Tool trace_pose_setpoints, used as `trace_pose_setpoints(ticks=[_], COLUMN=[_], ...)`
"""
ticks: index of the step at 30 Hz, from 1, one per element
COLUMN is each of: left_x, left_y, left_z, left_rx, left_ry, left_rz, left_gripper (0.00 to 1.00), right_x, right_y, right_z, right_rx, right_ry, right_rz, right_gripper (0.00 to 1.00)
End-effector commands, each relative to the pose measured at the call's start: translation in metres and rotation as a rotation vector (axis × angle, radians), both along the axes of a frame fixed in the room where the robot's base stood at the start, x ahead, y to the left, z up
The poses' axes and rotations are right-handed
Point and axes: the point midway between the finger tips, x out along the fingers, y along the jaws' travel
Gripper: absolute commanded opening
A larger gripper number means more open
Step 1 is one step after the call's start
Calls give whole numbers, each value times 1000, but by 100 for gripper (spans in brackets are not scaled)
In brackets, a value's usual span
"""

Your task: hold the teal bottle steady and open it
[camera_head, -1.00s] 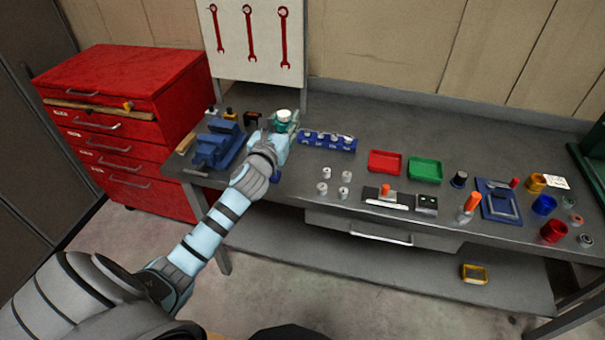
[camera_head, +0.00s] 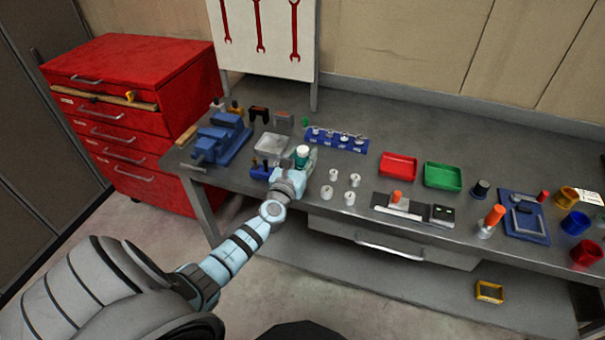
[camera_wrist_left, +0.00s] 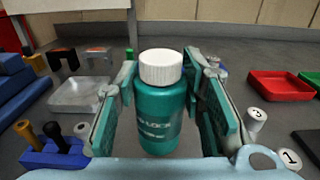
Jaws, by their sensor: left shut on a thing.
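The teal bottle (camera_wrist_left: 160,115) with a white ribbed cap (camera_wrist_left: 161,68) stands upright between the fingers of my left gripper (camera_wrist_left: 160,110) in the left wrist view. The gripper is shut on the bottle's body, and the cap is on and clear above the fingers. In the head view the bottle (camera_head: 302,158) and my left gripper (camera_head: 296,166) are near the front of the workbench (camera_head: 370,130), left of the small white numbered cylinders. I cannot tell whether the bottle's base touches the bench. My right gripper is not in view.
White cylinders (camera_head: 350,198), a red tray (camera_head: 398,166) and a green tray (camera_head: 443,176) are to the right.

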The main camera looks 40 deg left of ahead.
Motion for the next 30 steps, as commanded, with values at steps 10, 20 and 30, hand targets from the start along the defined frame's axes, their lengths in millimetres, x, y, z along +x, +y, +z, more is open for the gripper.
trace_pose_setpoints(ticks=[10, 20, 30], left_x=[1, 1, 1], left_y=[-1, -1, -1], left_z=[-35, -39, -38], left_rx=[0, 1, 1], left_ry=[-2, -2, -2], left_rz=[-1, -1, -1], left_gripper=[0, 47, 56], right_x=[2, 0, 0], right_y=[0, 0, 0], right_z=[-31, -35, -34], right_rx=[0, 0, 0], right_ry=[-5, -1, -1], right_rz=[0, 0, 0], right_gripper=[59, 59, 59])
